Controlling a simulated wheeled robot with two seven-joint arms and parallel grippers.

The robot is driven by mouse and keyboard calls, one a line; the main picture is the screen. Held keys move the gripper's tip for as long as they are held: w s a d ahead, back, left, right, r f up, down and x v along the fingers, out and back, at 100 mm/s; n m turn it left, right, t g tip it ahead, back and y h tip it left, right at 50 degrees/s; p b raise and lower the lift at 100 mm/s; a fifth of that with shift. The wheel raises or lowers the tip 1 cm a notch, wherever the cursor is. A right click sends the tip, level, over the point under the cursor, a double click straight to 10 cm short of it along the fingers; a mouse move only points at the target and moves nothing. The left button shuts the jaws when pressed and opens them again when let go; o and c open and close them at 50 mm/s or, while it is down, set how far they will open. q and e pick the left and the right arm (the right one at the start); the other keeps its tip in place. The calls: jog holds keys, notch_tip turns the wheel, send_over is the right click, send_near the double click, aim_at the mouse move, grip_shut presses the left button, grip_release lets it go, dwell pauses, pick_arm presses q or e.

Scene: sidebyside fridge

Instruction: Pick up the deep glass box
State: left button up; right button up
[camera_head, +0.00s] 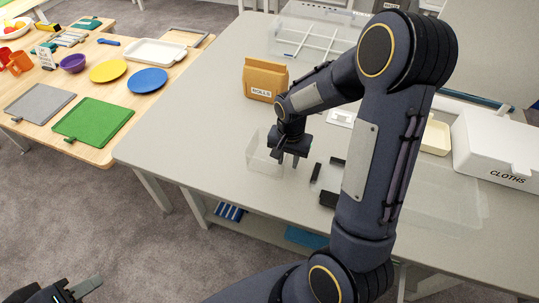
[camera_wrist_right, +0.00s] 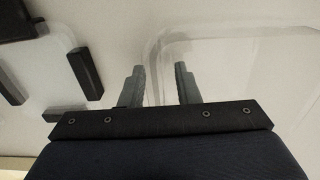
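A clear, deep glass box (camera_head: 258,152) stands on the grey table, left of my right gripper (camera_head: 288,157). In the right wrist view the see-through box (camera_wrist_right: 235,60) fills the right side. There my right gripper (camera_wrist_right: 160,84) has its two fingers apart, with the box's near edge seemingly passing between them. I cannot tell whether either finger touches the wall. My left gripper (camera_head: 78,289) is low at the bottom left, away from the table; only part of it shows.
Black pieces (camera_head: 328,198) lie right of the box, close to my right gripper. A brown bag marked ROLLS (camera_head: 265,79) stands behind. A clear divided tray (camera_head: 314,42) is at the back. A white CLOTHS box (camera_head: 497,145) is at right. My right arm hides the middle.

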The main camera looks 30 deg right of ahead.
jog(key=shift+f, duration=0.1)
grip_shut()
dwell(0.5)
